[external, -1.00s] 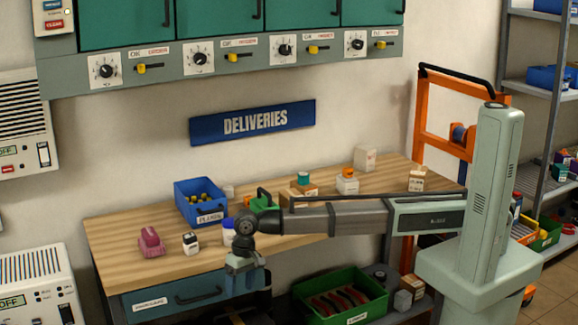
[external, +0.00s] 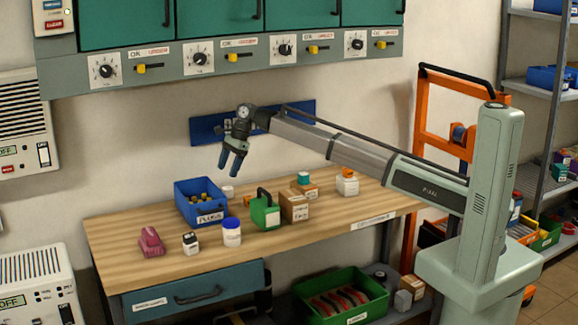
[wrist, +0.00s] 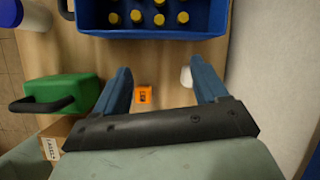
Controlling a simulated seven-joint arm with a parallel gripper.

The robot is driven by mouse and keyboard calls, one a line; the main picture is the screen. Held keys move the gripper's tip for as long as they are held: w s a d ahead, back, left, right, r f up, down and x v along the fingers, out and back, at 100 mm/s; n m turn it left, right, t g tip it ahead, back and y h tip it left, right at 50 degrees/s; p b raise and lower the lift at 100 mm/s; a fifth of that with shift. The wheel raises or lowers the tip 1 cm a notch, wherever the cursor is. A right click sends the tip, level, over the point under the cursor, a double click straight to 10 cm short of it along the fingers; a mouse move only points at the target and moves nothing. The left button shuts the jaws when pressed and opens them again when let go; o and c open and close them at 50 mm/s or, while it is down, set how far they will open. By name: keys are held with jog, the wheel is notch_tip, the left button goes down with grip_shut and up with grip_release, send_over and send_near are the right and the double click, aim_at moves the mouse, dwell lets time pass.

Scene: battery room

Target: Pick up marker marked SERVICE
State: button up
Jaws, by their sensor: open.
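I cannot read SERVICE on anything in view. A small orange block (wrist: 144,95) with a dark mark lies on the tabletop in the wrist view, beside my left finger; I cannot tell if it is the marker. A small white object (wrist: 186,77) lies near my right finger and also shows beside the blue bin in the external view (external: 227,191). My gripper (external: 231,174) is open and empty, raised above the table's back part and pointing down. Its two blue fingers show apart in the wrist view (wrist: 160,70).
The blue bin (external: 203,216) of yellow-capped plugs stands near my gripper. A green container (external: 264,216), boxes (external: 294,207), a blue-lidded jar (external: 232,235), a small bottle (external: 190,243) and a pink item (external: 151,242) stand on the table (external: 130,274). The wall is behind.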

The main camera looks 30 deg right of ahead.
aim_at(228, 188)
jog(key=w+d+m, duration=0.3)
jog(key=w+d, duration=0.3)
jog(key=d, duration=0.1)
jog(key=x, duration=1.3)
jog(key=shift+w+f, duration=0.15)
jog(key=shift+w, duration=0.1)
jog(key=c, duration=1)
